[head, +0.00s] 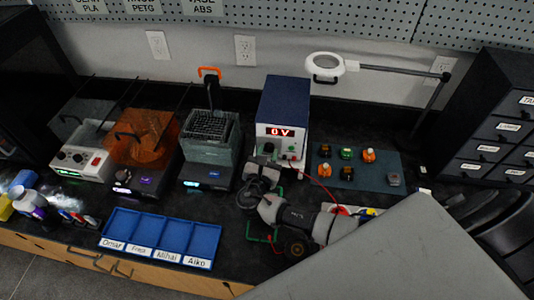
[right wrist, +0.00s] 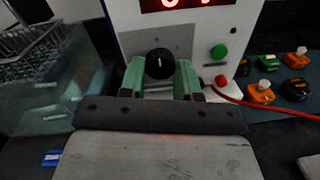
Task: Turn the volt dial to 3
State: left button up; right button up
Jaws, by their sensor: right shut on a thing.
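The power supply (head: 283,98) is a box with a blue top and a white front, standing against the back of the bench. Its red display (head: 281,132) reads 0 V. In the right wrist view the volt dial (right wrist: 159,63) is a black round knob with a light mark near its top. My right gripper (right wrist: 160,80) has its green fingers on both sides of the dial and is shut on it. In the head view my right gripper (head: 264,163) hides the dial. My left gripper is not in view.
A green button (right wrist: 219,51) and a red socket (right wrist: 222,81) with a red cable sit right of the dial. A blue board (head: 345,180) with several orange and green parts lies to the right. A glass tank (head: 208,150) stands left. Blue labelled trays (head: 175,231) lie in front.

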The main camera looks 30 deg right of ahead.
jog(key=shift+f+m, duration=0.1)
jog(key=shift+m, duration=0.2)
jog(key=shift+m+b, duration=0.5)
jog(key=shift+b, duration=0.05)
jog(key=m+b, duration=0.2)
jog(key=m, duration=0.2)
jog(key=shift+b, duration=0.4)
jog(key=m+b, duration=0.3)
jog(key=m, duration=0.1)
jog(key=shift+m+y, duration=0.3)
jog(key=shift+m+b, duration=0.5)
jog(key=shift+b, duration=0.05)
jog(key=shift+r, duration=0.2)
jog(key=o, duration=0.9)
